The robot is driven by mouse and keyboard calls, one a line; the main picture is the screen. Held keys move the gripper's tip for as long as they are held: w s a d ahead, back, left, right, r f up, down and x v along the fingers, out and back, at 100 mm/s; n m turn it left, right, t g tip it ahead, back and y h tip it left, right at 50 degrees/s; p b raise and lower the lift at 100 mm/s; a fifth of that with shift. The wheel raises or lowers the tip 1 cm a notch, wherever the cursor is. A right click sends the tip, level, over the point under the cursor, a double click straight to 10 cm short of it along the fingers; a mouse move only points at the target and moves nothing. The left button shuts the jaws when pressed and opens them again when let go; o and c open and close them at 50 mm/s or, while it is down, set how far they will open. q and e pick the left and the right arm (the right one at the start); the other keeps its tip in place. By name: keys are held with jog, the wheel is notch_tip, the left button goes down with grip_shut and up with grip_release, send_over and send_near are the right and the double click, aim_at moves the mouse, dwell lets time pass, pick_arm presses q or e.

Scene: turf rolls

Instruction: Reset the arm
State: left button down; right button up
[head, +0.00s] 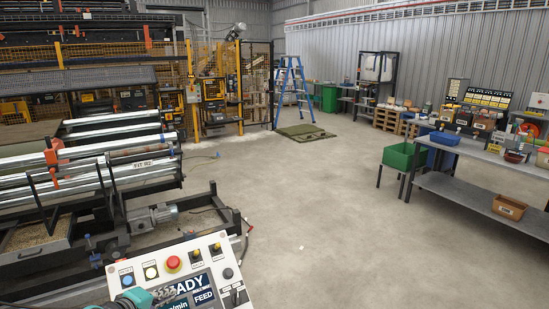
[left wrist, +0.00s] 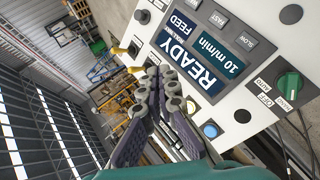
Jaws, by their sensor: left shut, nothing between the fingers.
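My left gripper (head: 164,291) is at the bottom of the head view, in front of the control panel (head: 236,290). Its teal body shows at the panel's lower left. In the left wrist view the fingers of my left gripper (left wrist: 161,84) are together with nothing between them, beside the panel's display (left wrist: 203,48). The display reads READY, FEED and 10 m/min. I cannot tell whether the fingers touch the panel. The panel has a red button (head: 173,263) and a green selector knob (left wrist: 290,86). My right gripper is in neither view.
A roller machine (head: 110,165) with a motor (head: 152,217) stands at left. A blue stepladder (head: 293,92) and flat turf pieces (head: 305,133) are at the back. A workbench (head: 480,190) with bins stands at right. The middle floor is mostly clear.

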pick_arm(q)
jog(key=s+d+f+m+g+y, duration=0.1)
jog(key=s+d+f+m+g, duration=0.1)
jog(key=s+d+m, duration=0.4)
jog(key=s+d+f+m+g+y, duration=0.1)
jog(key=s+d+m, duration=0.4)
jog(key=s, duration=0.8)
jog(key=shift+d+f+m+g+y, duration=0.4)
jog(key=shift+f+m, duration=0.3)
